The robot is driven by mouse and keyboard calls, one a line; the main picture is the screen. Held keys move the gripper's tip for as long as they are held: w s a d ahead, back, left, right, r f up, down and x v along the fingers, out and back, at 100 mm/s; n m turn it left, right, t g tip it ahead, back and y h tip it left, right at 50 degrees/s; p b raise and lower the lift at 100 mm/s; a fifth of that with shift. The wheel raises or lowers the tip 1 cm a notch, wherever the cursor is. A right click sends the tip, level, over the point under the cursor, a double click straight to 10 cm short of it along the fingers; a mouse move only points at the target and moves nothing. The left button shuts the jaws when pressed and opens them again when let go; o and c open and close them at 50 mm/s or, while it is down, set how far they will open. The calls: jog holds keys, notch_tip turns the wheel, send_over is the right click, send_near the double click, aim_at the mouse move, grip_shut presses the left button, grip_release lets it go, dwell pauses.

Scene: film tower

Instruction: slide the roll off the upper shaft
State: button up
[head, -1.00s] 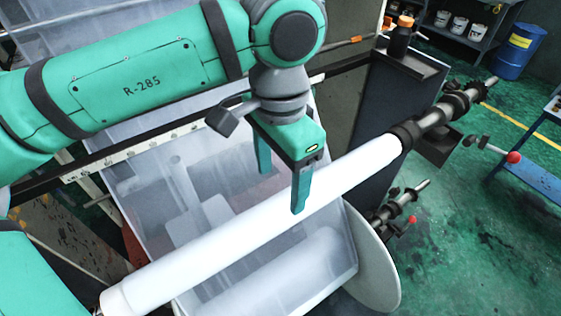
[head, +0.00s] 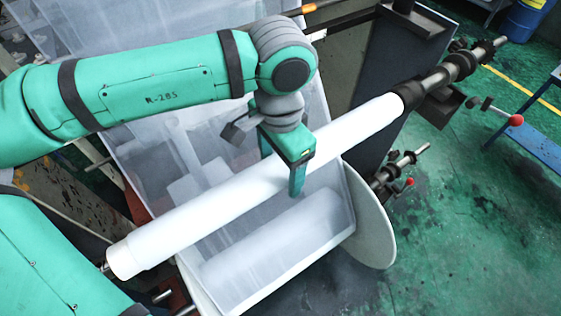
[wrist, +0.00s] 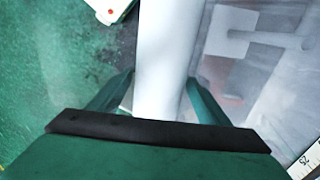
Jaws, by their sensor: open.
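The long white roll (head: 200,215) sits on the upper shaft (head: 440,76) and runs diagonally from lower left to upper right in the head view. It also fills the middle of the wrist view (wrist: 165,50). The shaft's bare metal end sticks out beyond a dark collar (head: 411,95) at the right. My gripper (head: 284,176) is open and straddles the roll right of its middle. One finger shows on the near side; the far one is mostly hidden behind the roll. In the wrist view, the fingers stand on either side of it; contact is unclear.
Below, a second white roll (head: 285,238) lies behind clear film, beside a pale disc (head: 375,225) and the lower shaft (head: 402,164). A red-knobbed lever (head: 516,119) and a blue table (head: 540,143) stand right. Green floor is open at lower right.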

aim_at(115, 255)
jog(key=shift+c, duration=0.4)
jog(key=c, duration=1.7)
jog(key=shift+s+a+r, duration=0.1)
jog(key=shift+s+a, duration=1.05)
jog(key=shift+a, duration=0.35)
jog(key=shift+s+a+f, duration=0.1)
jog(key=shift+s+a, duration=1)
jog(key=shift+a, duration=0.4)
jog(key=shift+s+a+r, duration=0.1)
jog(key=shift+s+a, duration=1.05)
jog(key=shift+a, duration=0.35)
jog(key=shift+s+a, duration=0.7)
jog(key=shift+a, duration=0.3)
jog(key=shift+s+a, duration=0.7)
jog(key=shift+a, duration=0.25)
jog(key=shift+s+a, duration=1.55)
jog(key=shift+a, duration=0.6)
jog(key=shift+s+a, duration=1.6)
jog(key=shift+a, duration=0.6)
jog(key=shift+s+a, duration=1.55)
jog(key=shift+a, duration=0.6)
